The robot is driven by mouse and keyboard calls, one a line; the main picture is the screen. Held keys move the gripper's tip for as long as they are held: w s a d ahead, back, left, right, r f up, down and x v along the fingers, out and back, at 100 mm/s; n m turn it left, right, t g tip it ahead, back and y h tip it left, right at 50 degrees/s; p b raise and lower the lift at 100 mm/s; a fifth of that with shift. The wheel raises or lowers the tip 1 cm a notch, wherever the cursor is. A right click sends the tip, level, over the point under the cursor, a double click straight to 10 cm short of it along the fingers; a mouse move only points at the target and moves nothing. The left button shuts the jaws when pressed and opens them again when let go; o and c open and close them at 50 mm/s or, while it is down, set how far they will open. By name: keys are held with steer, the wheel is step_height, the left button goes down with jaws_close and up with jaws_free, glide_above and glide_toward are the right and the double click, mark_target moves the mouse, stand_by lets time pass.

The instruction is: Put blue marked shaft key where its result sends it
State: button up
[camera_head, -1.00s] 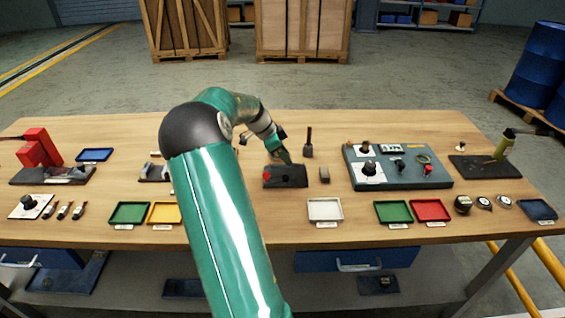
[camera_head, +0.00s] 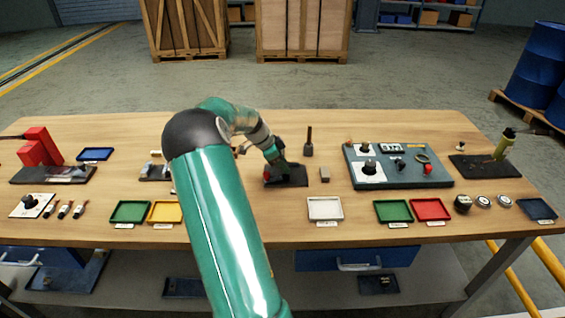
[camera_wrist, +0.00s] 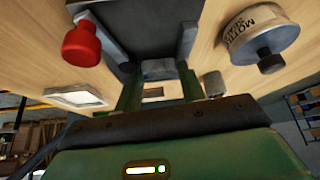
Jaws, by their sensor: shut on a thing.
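My gripper (camera_head: 280,166) is low over the black fixture (camera_head: 299,181) near the middle of the bench. In the wrist view, its two green fingers (camera_wrist: 160,88) are shut on a small grey metal block (camera_wrist: 158,69) against the dark fixture body (camera_wrist: 130,14). No blue mark shows on this block, so I cannot confirm that it is the marked shaft key. A red knob (camera_wrist: 81,45) stands on the fixture beside the fingers. Most of the fixture's left part is hidden by my gripper in the head view.
Front trays are green (camera_head: 131,211), yellow (camera_head: 165,212), white (camera_head: 325,208), a second green (camera_head: 393,211) and red (camera_head: 431,209). A small grey block (camera_head: 325,174) and dark upright post (camera_head: 309,142) stand right of the fixture. A grey instrument board (camera_head: 400,176) lies further right.

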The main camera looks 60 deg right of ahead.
steer(key=o, duration=0.9)
steer(key=shift+a+f, duration=0.1)
steer(key=shift+f, duration=0.35)
steer(key=shift+c, duration=0.2)
steer(key=shift+o, duration=1.3)
steer(key=shift+s+f, duration=0.15)
steer(key=shift+r, duration=0.25)
steer(key=v, duration=1.3)
steer(key=shift+d+r, duration=0.2)
steer(key=shift+d, duration=0.05)
